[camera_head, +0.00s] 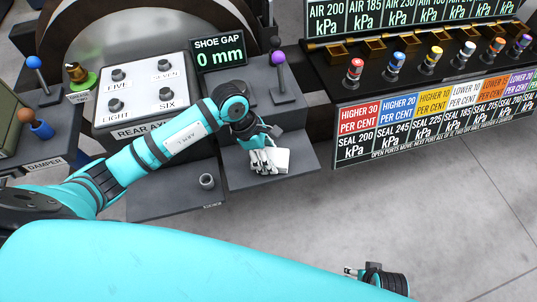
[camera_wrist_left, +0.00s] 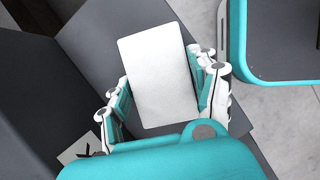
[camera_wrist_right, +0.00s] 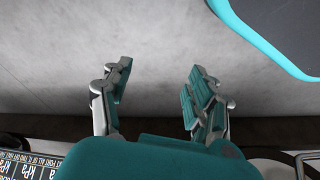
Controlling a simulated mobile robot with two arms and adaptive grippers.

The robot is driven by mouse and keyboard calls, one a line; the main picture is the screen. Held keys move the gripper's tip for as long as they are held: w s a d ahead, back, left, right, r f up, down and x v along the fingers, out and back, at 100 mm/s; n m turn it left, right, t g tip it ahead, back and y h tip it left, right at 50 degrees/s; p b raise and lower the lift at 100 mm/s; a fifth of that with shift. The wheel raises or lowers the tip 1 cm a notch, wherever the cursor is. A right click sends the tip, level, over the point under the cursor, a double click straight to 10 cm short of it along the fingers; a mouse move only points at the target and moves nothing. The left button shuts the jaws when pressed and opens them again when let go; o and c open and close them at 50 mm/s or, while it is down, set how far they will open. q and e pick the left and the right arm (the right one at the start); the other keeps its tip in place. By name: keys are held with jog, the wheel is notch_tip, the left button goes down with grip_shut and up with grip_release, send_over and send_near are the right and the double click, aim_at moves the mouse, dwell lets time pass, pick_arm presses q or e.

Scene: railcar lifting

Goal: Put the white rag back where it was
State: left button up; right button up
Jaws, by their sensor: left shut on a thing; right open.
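The white rag (camera_head: 282,160) is a flat white block-like piece at the lower grey shelf (camera_head: 300,178) below the shoe gap display. My left gripper (camera_head: 264,161) is shut on the rag, with a finger on each side of it. In the left wrist view the rag (camera_wrist_left: 158,80) sits between the fingers of my left gripper (camera_wrist_left: 165,92), over a dark grey surface. I cannot tell whether the rag touches the shelf. My right gripper (camera_head: 358,271) is low in the head view. In the right wrist view my right gripper (camera_wrist_right: 155,95) is open and empty above the floor.
A purple-knobbed lever (camera_head: 279,72) stands behind my left gripper. A small grey cup-like piece (camera_head: 207,181) is on the shelf to the left. The rear axle panel (camera_head: 140,95) is at the left. A rack of coloured plugs (camera_head: 428,60) is at the right. Open floor (camera_head: 440,220) lies right.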

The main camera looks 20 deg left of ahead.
pick_arm(q)
jog(key=shift+f, duration=0.1)
pick_arm(e)
jog(key=shift+s+f, duration=0.1)
pick_arm(q)
jog(key=o, duration=1)
jog(key=shift+o, duration=0.2)
pick_arm(e)
jog(key=shift+r, duration=0.3)
jog(key=shift+w+r, duration=0.1)
jog(key=shift+w, duration=0.1)
pick_arm(q)
jog(key=shift+a+r, duration=0.1)
jog(key=shift+r, duration=0.25)
jog(key=p+v, duration=0.1)
jog(key=v, duration=1)
jog(key=shift+r, duration=0.25)
pick_arm(e)
jog(key=f, duration=0.1)
jog(key=s+f, duration=0.1)
jog(key=f, duration=0.1)
jog(key=s+f, duration=0.1)
jog(key=f, duration=0.1)
jog(key=shift+d+f, duration=0.15)
pick_arm(q)
jog(key=shift+s+a+f, duration=0.1)
jog(key=shift+s, duration=0.1)
pick_arm(e)
jog(key=shift+s, duration=0.1)
